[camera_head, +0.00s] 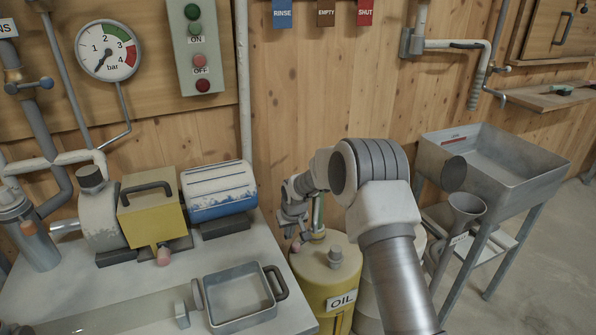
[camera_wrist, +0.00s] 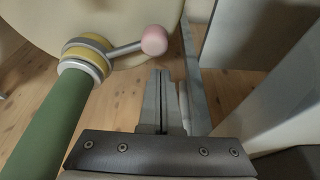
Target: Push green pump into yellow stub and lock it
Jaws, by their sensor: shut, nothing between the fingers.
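The green pump (camera_wrist: 45,130) is a thick green tube at the left of the wrist view. Its end meets the yellow stub (camera_wrist: 82,62), which has grey rings; how deep it sits I cannot tell. A grey lever (camera_wrist: 125,50) with a pink ball knob (camera_wrist: 154,40) sticks out from the stub to the right. In the head view the green pump (camera_head: 318,212) stands upright above the yellow OIL drum (camera_head: 315,275), partly hidden by my arm. My gripper (camera_wrist: 165,75) is shut and empty, right of the pump, its fingertips just below the knob in the picture and apparently apart from it.
A grey table (camera_head: 150,290) at left carries a yellow-and-blue pump unit and a grey tray (camera_head: 240,297). A grey sink (camera_head: 520,165) on legs stands at right, with a funnel (camera_head: 466,208) beside it. The wooden wall is behind the drum.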

